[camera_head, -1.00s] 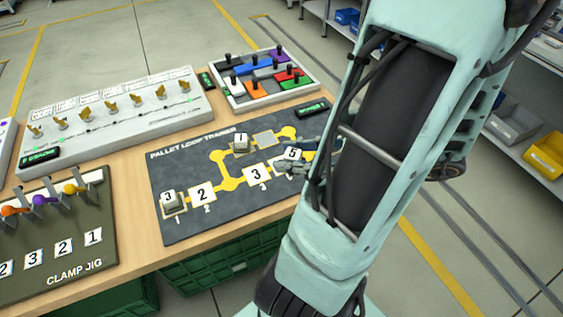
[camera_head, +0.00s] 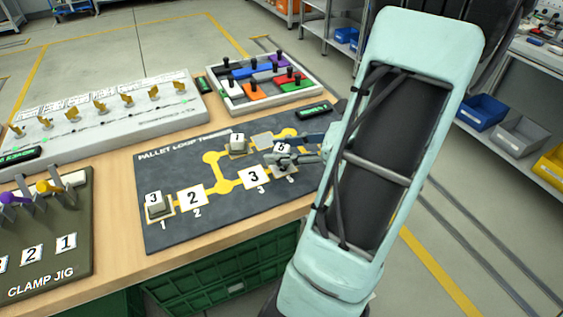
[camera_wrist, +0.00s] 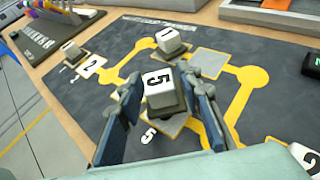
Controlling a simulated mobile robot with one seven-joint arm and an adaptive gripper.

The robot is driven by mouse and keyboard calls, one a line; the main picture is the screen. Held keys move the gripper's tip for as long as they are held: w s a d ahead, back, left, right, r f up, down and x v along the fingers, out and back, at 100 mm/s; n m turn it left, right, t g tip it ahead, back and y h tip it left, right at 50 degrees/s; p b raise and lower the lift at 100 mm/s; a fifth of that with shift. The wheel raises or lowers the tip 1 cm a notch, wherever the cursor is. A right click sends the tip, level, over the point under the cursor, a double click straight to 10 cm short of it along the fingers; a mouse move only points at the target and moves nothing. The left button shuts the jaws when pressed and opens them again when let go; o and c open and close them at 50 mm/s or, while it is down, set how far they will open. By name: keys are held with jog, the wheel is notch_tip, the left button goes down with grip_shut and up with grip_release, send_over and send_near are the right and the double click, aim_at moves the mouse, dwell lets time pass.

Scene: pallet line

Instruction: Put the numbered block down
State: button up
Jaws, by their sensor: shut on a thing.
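My gripper (camera_wrist: 160,92) is shut on a white-topped block marked 5 (camera_wrist: 158,84), with a dark lower part. In the wrist view the block is between the two blue-grey fingers, over the grey square pad (camera_wrist: 172,126) labelled 5 on the dark pallet loop board (camera_wrist: 60,97). I cannot tell whether it touches the pad. In the head view my gripper (camera_head: 296,153) and the block (camera_head: 283,149) are at the board's right side, and the fingers partly cover the block.
A block marked 1 (camera_head: 237,143) stands at the back of the board, beside a bare pad (camera_head: 263,140). A block marked 3 (camera_head: 156,207) stands on pad 1. Flat pads 2 (camera_head: 192,196) and 3 (camera_head: 254,177) lie between. A tray of coloured sliders (camera_head: 262,84) is behind.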

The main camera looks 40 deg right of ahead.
jog(key=shift+f+b, duration=0.5)
jog(key=shift+f, duration=0.5)
jog(key=shift+f, duration=0.2)
jog(key=o, duration=1.2)
jog(key=shift+r, duration=0.1)
jog(key=shift+r, duration=0.2)
jog(key=p+v, duration=0.2)
jog(key=v, duration=1)
jog(key=shift+s+f, duration=0.1)
jog(key=shift+f, duration=0.05)
jog(key=shift+a, duration=0.15)
